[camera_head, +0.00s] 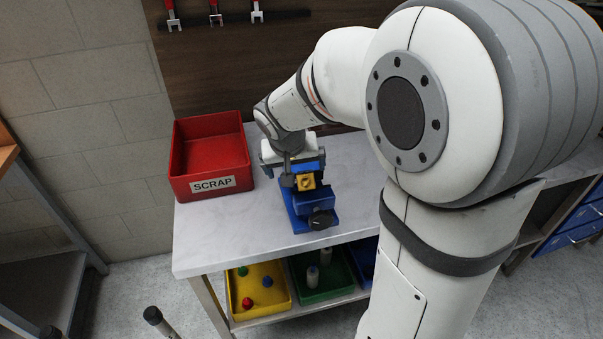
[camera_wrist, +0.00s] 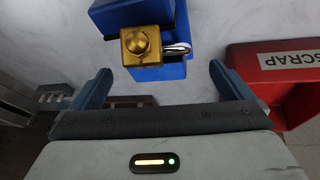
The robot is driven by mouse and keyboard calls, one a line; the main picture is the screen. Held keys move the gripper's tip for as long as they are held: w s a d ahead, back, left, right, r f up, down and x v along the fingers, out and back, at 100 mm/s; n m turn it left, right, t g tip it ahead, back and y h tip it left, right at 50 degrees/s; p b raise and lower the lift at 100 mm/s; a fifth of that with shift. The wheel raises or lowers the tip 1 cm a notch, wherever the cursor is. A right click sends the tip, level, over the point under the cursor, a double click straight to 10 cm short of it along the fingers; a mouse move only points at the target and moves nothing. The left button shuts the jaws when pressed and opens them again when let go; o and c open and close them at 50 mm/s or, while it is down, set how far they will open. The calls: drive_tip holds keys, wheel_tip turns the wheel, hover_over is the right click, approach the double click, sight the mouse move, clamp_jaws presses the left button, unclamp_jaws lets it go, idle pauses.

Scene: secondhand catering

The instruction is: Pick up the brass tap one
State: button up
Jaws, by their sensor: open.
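The brass tap (camera_head: 306,183) is a small gold block with a round knob, at the blue vise (camera_head: 302,212) on the grey worktop. In the wrist view the brass tap (camera_wrist: 143,45) shows at the top, left of centre, against the blue vise body (camera_wrist: 160,70), with a shiny metal bar beside it. My gripper (camera_head: 293,170) is just above and behind the tap in the head view. In the wrist view my gripper (camera_wrist: 160,78) has its two fingers wide apart, with nothing held between them. Whether the vise jaws clamp the tap is unclear.
A red SCRAP bin (camera_head: 213,141) stands left of the vise, looking empty. A yellow tray (camera_head: 243,318) with small coloured parts and a green tray (camera_head: 310,295) sit on the shelf below. Red-handled tools (camera_head: 215,13) hang on the back board. The worktop's front left is clear.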

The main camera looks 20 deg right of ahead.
sight(297, 174)
drive_tip(key=x, duration=0.4)
drive_tip(key=shift+a+f, duration=0.1)
drive_tip(key=shift+f, duration=0.05)
drive_tip(key=shift+c, duration=0.2)
drive_tip(key=c, duration=1.6)
wheel_tip(297, 174, up, 10)
drive_tip(key=shift+r, duration=0.1)
drive_tip(key=shift+a, duration=0.1)
